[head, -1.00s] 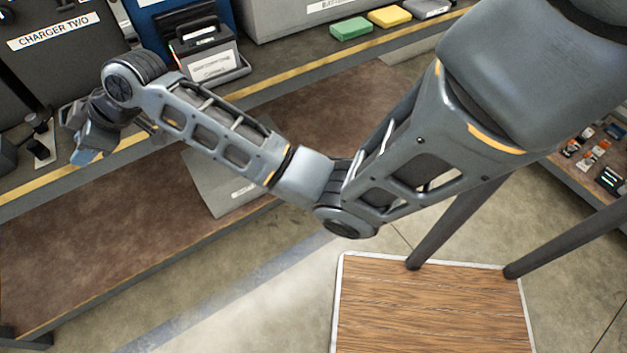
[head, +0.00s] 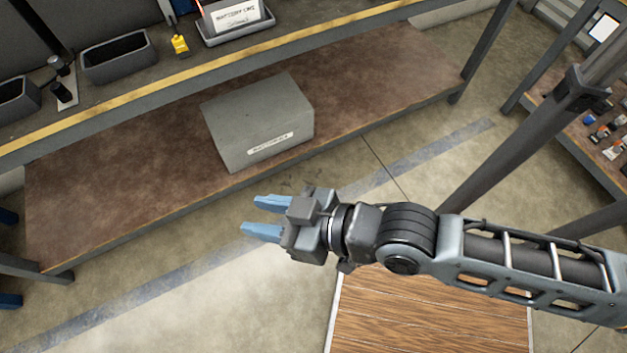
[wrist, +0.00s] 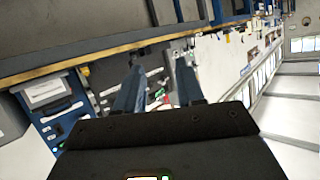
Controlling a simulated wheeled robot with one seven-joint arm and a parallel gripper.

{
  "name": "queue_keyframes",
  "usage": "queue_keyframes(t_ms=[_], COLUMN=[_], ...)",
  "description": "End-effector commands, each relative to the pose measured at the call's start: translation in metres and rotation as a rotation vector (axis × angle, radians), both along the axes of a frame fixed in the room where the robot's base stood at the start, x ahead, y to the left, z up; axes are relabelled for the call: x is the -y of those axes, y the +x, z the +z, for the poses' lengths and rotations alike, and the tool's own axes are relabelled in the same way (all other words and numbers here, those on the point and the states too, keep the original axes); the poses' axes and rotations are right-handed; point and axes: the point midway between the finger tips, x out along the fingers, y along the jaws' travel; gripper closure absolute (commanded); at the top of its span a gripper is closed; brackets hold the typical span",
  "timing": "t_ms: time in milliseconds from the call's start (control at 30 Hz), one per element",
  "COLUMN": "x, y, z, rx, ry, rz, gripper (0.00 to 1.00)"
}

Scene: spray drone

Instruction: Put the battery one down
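A pale block with a white label (head: 236,14) stands in a shallow grey tray (head: 262,33) on the bench top, at the upper edge of the head view. The label looks like "BATTERY ONE" but is blurred, and the block's top is cut off. My gripper (head: 266,217) is in front of the bench, well apart from the block and tray. Its two blue fingers point left and stand apart with nothing between them. The wrist view also shows the fingers of my gripper (wrist: 158,92) apart and empty.
A grey box (head: 250,112) with a small label sits on the brown lower shelf (head: 120,200). An empty dark bin (head: 118,58) and a small yellow item (head: 180,45) are on the bench top. Dark posts and a shelf of small items stand at right.

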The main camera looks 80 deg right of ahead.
Motion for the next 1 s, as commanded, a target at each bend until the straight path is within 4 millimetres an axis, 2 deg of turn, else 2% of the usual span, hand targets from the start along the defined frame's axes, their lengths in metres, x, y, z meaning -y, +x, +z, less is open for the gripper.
queue_keyframes(t_ms=[33, 100, 200, 333, 533, 1000], x=[0.002, 0.008, 0.016, 0.023, 0.028, 0.028], y=[-0.023, -0.048, -0.077, -0.102, -0.115, -0.115], z=[0.007, 0.021, 0.043, 0.066, 0.084, 0.084], rx=[0.0, 0.016, 0.041, 0.069, 0.091, 0.092], ry=[-0.012, -0.033, -0.064, -0.092, -0.109, -0.109], rz=[0.007, 0.013, 0.035, 0.069, 0.096, 0.097], gripper=[0.62, 0.62, 0.62, 0.62, 0.62, 0.62])
